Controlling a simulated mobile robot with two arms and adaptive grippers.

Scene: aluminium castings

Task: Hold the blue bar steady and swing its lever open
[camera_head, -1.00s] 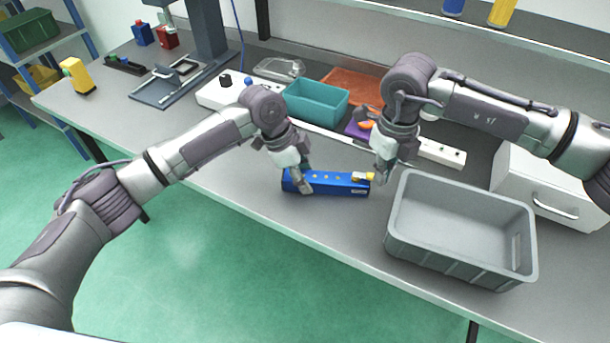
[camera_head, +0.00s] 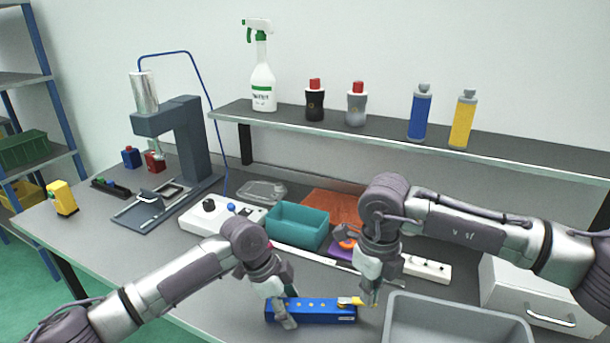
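The blue bar (camera_head: 325,312) lies flat on the grey bench, with small yellow dots along its top. Its yellow lever (camera_head: 355,301) is at the right end and reaches a little past that end. My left gripper (camera_head: 283,314) straddles the bar near its left end, one finger in front of it and the other hidden behind; it appears closed on the bar. My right gripper (camera_head: 371,298) is at the lever's outer tip, pointing down. Its fingers overlap, so I cannot tell whether they grip the lever.
A grey crate (camera_head: 455,312) stands close to the right of my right gripper. A teal bin (camera_head: 298,228), a white control box (camera_head: 222,216) and a purple tray (camera_head: 343,251) are behind the bar. A shelf (camera_head: 400,141) with bottles runs above the back of the bench.

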